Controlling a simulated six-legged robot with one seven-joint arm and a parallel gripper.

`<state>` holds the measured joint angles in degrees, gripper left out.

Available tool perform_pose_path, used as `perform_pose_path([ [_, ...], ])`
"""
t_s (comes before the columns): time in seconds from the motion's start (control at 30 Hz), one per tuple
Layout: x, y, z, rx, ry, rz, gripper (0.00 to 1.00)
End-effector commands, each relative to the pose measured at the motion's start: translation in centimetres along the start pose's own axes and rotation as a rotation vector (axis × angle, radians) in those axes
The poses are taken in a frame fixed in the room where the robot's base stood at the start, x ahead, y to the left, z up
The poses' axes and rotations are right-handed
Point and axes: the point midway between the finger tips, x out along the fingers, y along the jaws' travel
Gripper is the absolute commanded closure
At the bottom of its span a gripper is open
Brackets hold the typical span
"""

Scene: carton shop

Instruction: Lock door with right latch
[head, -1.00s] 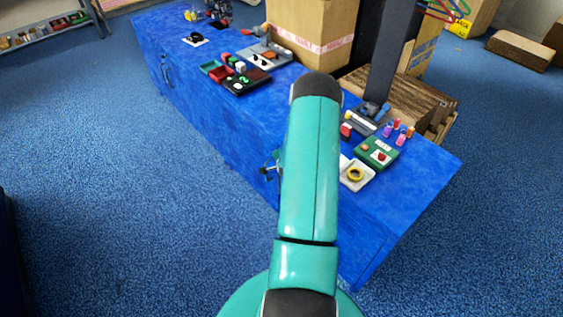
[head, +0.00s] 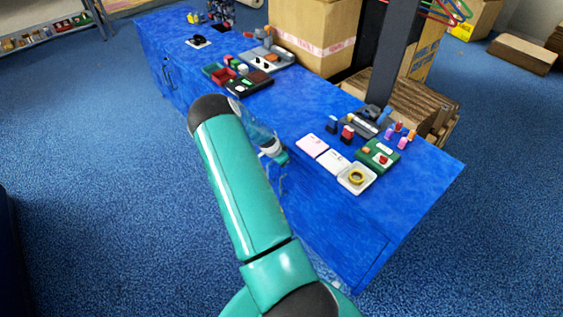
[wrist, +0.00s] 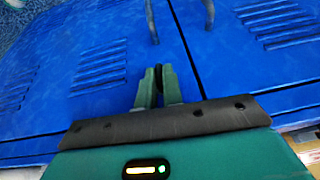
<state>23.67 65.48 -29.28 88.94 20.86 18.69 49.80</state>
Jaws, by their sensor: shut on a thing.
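The blue cabinet (head: 330,220) stands ahead of me, and its two louvred doors fill the wrist view: the left door (wrist: 115,50) and the right door (wrist: 230,80). A narrow gap parts them below their handles. My gripper (wrist: 158,82) is in front of the doors near this gap, its green fingers shut on a small dark piece, which appears to be the latch (wrist: 158,76). The fingers hide most of it, so I cannot tell its angle. In the head view my wrist is low beside the cabinet front, and the fingers are hard to make out.
Two door handles (wrist: 151,20) (wrist: 208,12) are close above my fingers in the wrist view. A carton (head: 312,35) stands behind. The floor at left is clear.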

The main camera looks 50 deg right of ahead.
Motion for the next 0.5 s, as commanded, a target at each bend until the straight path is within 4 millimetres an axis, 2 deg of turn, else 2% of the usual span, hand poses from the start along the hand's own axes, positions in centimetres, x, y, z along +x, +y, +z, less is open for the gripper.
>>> perform_pose_path([
  [0.5,-0.05,-0.24,-0.45,-0.022,0.008,0.049,1.00],
])
